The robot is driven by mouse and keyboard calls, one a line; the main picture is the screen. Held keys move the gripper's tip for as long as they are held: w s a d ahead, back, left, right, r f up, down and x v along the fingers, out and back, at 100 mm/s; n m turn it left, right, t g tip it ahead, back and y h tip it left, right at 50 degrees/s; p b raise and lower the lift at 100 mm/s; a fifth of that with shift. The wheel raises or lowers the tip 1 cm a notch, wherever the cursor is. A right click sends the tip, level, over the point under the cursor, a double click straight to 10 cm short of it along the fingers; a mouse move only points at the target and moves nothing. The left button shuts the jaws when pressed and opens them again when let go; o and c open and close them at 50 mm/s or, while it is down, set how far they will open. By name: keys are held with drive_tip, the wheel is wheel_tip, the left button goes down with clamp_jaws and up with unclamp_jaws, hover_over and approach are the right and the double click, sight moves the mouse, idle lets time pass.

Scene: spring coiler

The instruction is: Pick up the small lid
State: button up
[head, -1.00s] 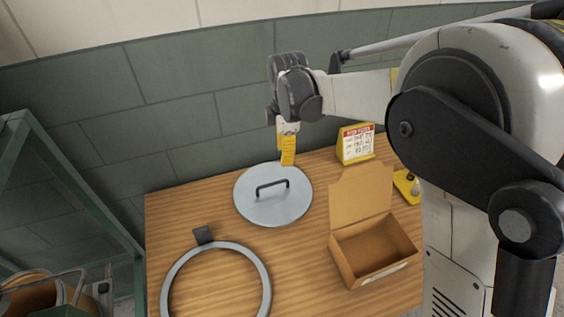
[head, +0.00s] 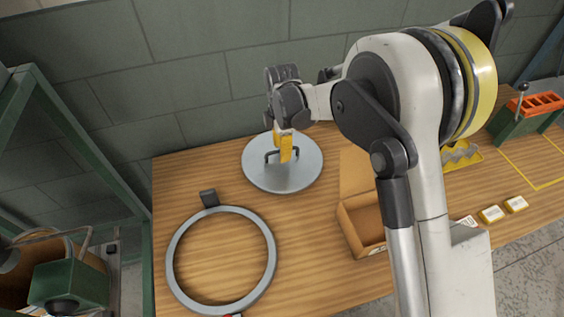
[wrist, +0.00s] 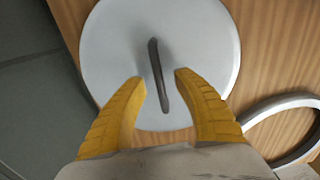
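The small lid (head: 262,176) is a round grey disc with a dark bar handle, lying flat on the wooden table. It also fills the middle of the wrist view (wrist: 112,45), where its handle (wrist: 158,75) stands between my two yellow fingers. My gripper (head: 284,157) is above the lid with its fingers pointing down at the handle. In the wrist view my gripper (wrist: 160,84) is open, with a gap between each fingertip and the handle. In the head view the fingers cover part of the handle.
A grey ring (head: 173,259) with a dark tab lies on the table in front of the lid. An open cardboard box (head: 362,226) stands to the right, partly behind my arm. A green frame (head: 84,135) stands left of the table. The wall is close behind.

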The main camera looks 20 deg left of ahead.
drive_tip(key=shift+f, duration=0.4)
drive_tip(key=shift+r, duration=0.1)
clamp_jaws()
